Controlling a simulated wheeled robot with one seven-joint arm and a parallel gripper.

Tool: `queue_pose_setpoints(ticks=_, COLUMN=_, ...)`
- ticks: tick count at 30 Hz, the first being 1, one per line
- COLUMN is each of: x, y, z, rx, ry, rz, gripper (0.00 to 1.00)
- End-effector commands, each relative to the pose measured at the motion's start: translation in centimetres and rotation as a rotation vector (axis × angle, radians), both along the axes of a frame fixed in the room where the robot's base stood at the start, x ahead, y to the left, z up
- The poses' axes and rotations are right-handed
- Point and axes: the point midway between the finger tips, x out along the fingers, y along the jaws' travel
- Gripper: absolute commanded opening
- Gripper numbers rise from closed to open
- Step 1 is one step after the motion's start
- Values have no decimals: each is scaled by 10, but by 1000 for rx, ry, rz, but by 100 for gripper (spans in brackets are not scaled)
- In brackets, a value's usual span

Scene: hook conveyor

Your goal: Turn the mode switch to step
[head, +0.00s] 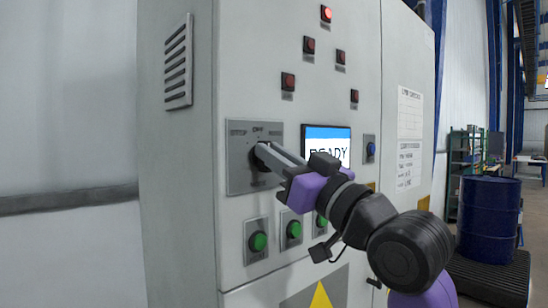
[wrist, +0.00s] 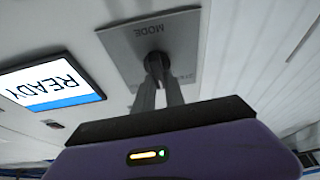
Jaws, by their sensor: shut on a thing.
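The mode switch (head: 261,156) is a black knob on a grey square plate (head: 240,180) on the cabinet front. It also shows in the wrist view (wrist: 155,62), where the plate (wrist: 120,42) reads MODE upside down. My gripper (head: 266,153) reaches in from the right and its fingers are shut on the knob. In the wrist view my gripper (wrist: 160,85) has both fingers at the knob's sides. The fingers hide part of the knob, and I cannot tell which position it points to.
A lit screen (head: 326,146) reading READY is right of the plate. Green buttons (head: 258,241) sit below, close under my arm. A blue button (head: 370,149) is farther right. Red lamps (head: 326,14) are above, the top one lit. A blue drum (head: 488,220) stands at the right.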

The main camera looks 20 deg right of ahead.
Motion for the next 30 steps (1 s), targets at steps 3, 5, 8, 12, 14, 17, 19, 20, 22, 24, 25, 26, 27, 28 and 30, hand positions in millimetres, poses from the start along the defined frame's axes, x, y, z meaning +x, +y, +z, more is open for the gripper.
queue_pose_setpoints(ticks=3, x=0, y=-1, z=-3, rx=-54, ry=-19, rz=-2, gripper=0)
queue_pose_setpoints(ticks=5, x=0, y=-1, z=-4, rx=-90, ry=-30, rz=-3, gripper=0)
queue_pose_setpoints(ticks=8, x=0, y=0, z=-4, rx=-162, ry=-55, rz=-2, gripper=0)
queue_pose_setpoints(ticks=12, x=-1, y=0, z=-4, rx=-278, ry=-93, rz=-3, gripper=0)
queue_pose_setpoints(ticks=14, x=-1, y=0, z=-4, rx=-327, ry=-107, rz=-3, gripper=0)
queue_pose_setpoints(ticks=17, x=-1, y=0, z=-4, rx=-408, ry=-134, rz=-3, gripper=0)
queue_pose_setpoints(ticks=19, x=-1, y=1, z=-4, rx=-462, ry=-151, rz=-3, gripper=0)
queue_pose_setpoints(ticks=20, x=-1, y=1, z=-4, rx=-483, ry=-158, rz=-1, gripper=0)
queue_pose_setpoints(ticks=22, x=-1, y=2, z=-4, rx=-531, ry=-172, rz=-1, gripper=0)
queue_pose_setpoints(ticks=24, x=-1, y=2, z=-3, rx=-574, ry=-187, rz=0, gripper=0)
queue_pose_setpoints(ticks=25, x=-1, y=2, z=-3, rx=-591, ry=-192, rz=-1, gripper=0)
queue_pose_setpoints(ticks=26, x=-1, y=2, z=-3, rx=-607, ry=-197, rz=-1, gripper=0)
queue_pose_setpoints(ticks=27, x=-1, y=2, z=-3, rx=-626, ry=-203, rz=-1, gripper=0)
queue_pose_setpoints(ticks=28, x=-1, y=2, z=-3, rx=-638, ry=-207, rz=-1, gripper=0)
queue_pose_setpoints(ticks=30, x=-1, y=3, z=-2, rx=-666, ry=-217, rz=0, gripper=0)
